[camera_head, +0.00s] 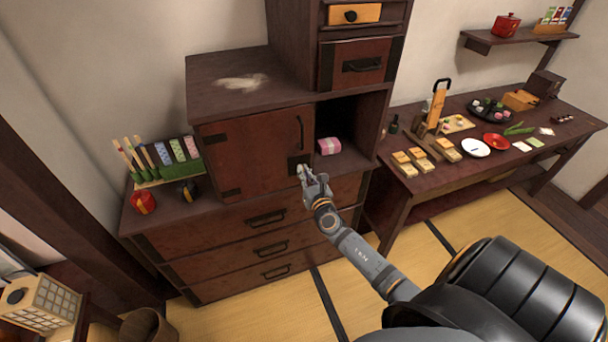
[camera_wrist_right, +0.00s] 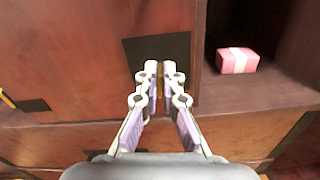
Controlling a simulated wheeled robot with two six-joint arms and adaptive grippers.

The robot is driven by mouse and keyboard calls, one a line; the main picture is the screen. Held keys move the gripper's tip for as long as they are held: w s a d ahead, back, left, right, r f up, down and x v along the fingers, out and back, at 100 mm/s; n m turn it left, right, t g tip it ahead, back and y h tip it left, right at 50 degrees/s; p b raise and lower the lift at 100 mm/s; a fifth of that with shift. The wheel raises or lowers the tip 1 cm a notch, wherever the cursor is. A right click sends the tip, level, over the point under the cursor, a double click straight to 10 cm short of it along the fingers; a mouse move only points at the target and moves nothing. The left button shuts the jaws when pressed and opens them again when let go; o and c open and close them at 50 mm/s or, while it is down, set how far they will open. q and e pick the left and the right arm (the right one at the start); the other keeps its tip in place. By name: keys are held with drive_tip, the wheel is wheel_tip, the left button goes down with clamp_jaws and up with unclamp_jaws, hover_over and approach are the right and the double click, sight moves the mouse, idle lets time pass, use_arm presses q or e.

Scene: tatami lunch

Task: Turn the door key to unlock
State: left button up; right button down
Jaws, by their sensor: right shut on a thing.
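The cabinet door (camera_head: 247,150) is dark reddish wood and looks closed. A dark lock plate (camera_head: 293,162) sits at its lower right corner, and it also shows in the right wrist view (camera_wrist_right: 178,48). My right gripper (camera_head: 303,170) is at this plate. In the right wrist view, its fingertips (camera_wrist_right: 160,68) are shut on a thin brass-coloured key (camera_wrist_right: 160,80) in front of the plate. Most of the key is hidden between the fingers, so its turn angle is hard to tell. My left gripper is not in view.
A pink wrapped box (camera_head: 329,146) sits in the open compartment right of the door. Drawers (camera_head: 265,217) lie below. A planter with colourful strips (camera_head: 180,168) stands left on the chest. A table (camera_head: 405,188) with food and dishes stands at right.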

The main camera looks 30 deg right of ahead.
drive_tip(key=shift+s+d+f+m+b, duration=0.15)
drive_tip(key=shift+m+b, duration=1.45)
drive_tip(key=shift+m, duration=1.15)
drive_tip(key=shift+w+d+f+m+b, duration=0.15)
drive_tip(key=shift+m+b, duration=1.5)
drive_tip(key=shift+m, duration=1.05)
drive_tip(key=shift+s+d+f+m+b, duration=0.15)
drive_tip(key=shift+m+b, duration=1.45)
drive_tip(key=shift+m, duration=1.15)
drive_tip(key=shift+a, duration=0.1)
drive_tip(key=c, duration=1.5)
unclamp_jaws()
drive_tip(key=v, duration=1.2)
drive_tip(key=shift+r, duration=0.1)
